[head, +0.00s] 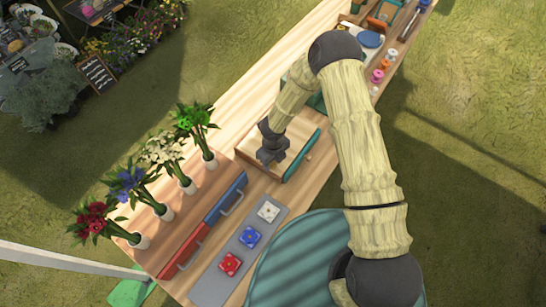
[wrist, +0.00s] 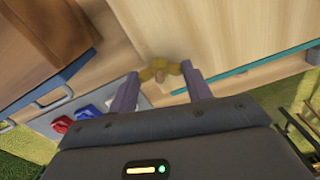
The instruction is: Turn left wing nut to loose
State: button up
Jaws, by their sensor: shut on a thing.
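A brass-coloured wing nut (wrist: 160,70) shows in the wrist view, on top of a pale wooden board. Its two wings spread left and right. My gripper (wrist: 161,84) is shut on it, with one purple-grey finger at each wing. The wing nut is hidden behind my gripper there. I cannot see a second wing nut in either view.
Left of the board stand vases of red, blue, white and green flowers (head: 143,241). Red and blue drawers (head: 203,222) and a grey tray (head: 215,283) with white, blue and red square pieces lie in front. Small coloured spools (head: 377,76) stand at the far right.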

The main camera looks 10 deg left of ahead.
jog(key=shift+w+r+n+p, duration=0.1)
jog(key=shift+n+p, duration=0.4)
jog(key=shift+n, duration=0.7)
jog(key=o, duration=1)
notch_tip(320, 180, up, 17)
jog(key=shift+r+b, duration=0.15)
jog(key=shift+b, duration=0.95)
